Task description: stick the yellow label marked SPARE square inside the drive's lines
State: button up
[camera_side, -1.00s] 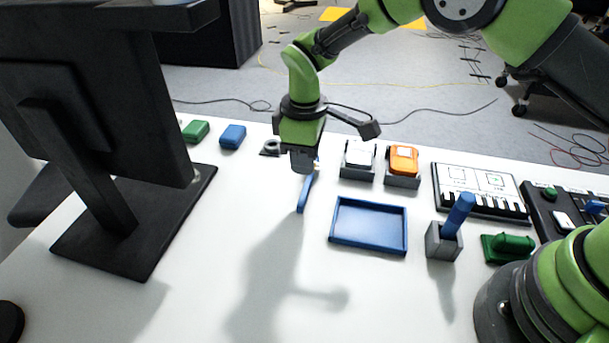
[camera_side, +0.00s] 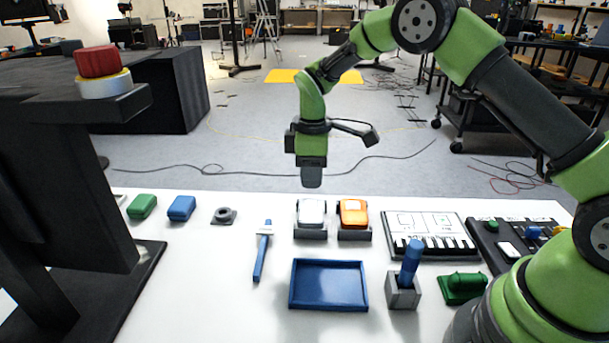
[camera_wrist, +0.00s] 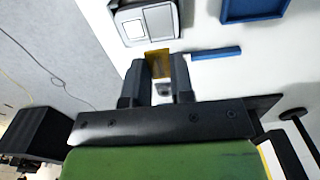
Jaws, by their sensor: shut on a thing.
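My gripper (camera_side: 312,182) is shut on a small yellow label, which shows between the fingertips in the wrist view (camera_wrist: 158,62). Its SPARE marking cannot be read, and the label is hidden in the side view. My gripper is raised above the table, behind the white drive (camera_side: 311,212) in the picture. The white drive sits in a grey holder beside an orange drive (camera_side: 353,213) in another holder. In the wrist view, a pale drive (camera_wrist: 160,19) with a white outlined square lies just beyond the fingertips, apart from them.
A blue stick (camera_side: 261,258) lies left of a blue tray (camera_side: 328,284). A grey block (camera_side: 403,292) holds a blue peg. Green and blue blocks (camera_side: 181,208) and a grey ring (camera_side: 224,215) lie at the left. A black stand (camera_side: 70,200) rises in the left foreground.

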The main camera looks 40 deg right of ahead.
jog(key=shift+f, duration=0.15)
send_over(311, 214)
jog(key=shift+f, duration=2.1)
jog(key=shift+f, duration=0.1)
jog(key=shift+f, duration=1.05)
jog(key=shift+f, duration=0.1)
jog(key=shift+f, duration=0.45)
dwell(0.5)
jog(key=o, duration=0.9)
